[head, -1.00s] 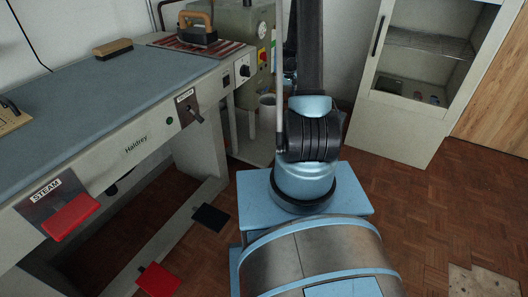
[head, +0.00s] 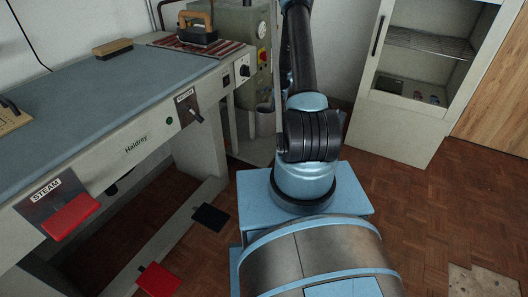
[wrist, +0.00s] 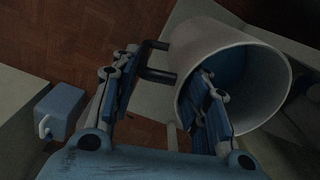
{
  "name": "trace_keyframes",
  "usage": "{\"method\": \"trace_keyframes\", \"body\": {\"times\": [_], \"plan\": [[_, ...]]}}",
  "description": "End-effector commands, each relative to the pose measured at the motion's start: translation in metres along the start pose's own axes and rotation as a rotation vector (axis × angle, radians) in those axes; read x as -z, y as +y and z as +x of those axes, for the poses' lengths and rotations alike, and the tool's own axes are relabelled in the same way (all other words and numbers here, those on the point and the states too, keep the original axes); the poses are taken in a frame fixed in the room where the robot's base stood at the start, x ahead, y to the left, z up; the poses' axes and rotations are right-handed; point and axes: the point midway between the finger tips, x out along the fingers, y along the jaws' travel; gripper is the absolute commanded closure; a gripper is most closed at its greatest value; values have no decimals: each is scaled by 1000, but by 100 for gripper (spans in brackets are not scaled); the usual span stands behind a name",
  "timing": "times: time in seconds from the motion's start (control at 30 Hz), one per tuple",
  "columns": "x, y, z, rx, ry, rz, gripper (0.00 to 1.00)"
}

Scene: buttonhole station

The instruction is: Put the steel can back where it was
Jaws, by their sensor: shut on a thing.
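The steel can (wrist: 215,45) is a pale grey open can with a dark handle (wrist: 153,65), lying tilted in the wrist view with its mouth toward the camera. My gripper (wrist: 168,70) is shut on the can's wall: its right finger reaches inside the mouth, and its left finger is outside, near the handle. In the head view the can (head: 265,121) shows small, beside the green machine's stand and just left of my arm. My gripper is hidden there behind my arm. The surface below the can is not clear.
A blue-topped Haldrey pressing table (head: 110,92) stands at left, with an iron (head: 197,33) and brush (head: 112,48) on it. A green machine (head: 238,35) stands behind. A white cabinet (head: 400,125) is at right. Open parquet floor lies at right.

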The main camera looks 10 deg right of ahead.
Motion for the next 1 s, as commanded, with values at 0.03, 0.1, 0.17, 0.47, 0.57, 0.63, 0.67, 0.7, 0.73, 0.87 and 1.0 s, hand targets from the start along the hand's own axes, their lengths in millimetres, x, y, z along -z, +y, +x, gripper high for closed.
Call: {"method": "trace_keyframes", "body": {"times": [0.03, 0.1, 0.17, 0.47, 0.57, 0.63, 0.67, 0.7, 0.73, 0.87, 1.0], "plan": [[4, -3, 10, 1, 0, 20, 100], [9, -7, 22, 1, 0, 52, 100], [13, -10, 32, 1, 0, 79, 100], [26, -20, 75, 1, 0, 189, 100], [28, -22, 83, 1, 0, 209, 100], [28, -23, 86, 1, 0, 218, 100], [29, -23, 88, 1, 0, 221, 100], [29, -24, 90, 1, 0, 223, 100], [29, -24, 92, 1, 0, 225, 100], [29, -24, 106, 1, 0, 227, 100], [30, -24, 124, 1, 0, 227, 100]]}}
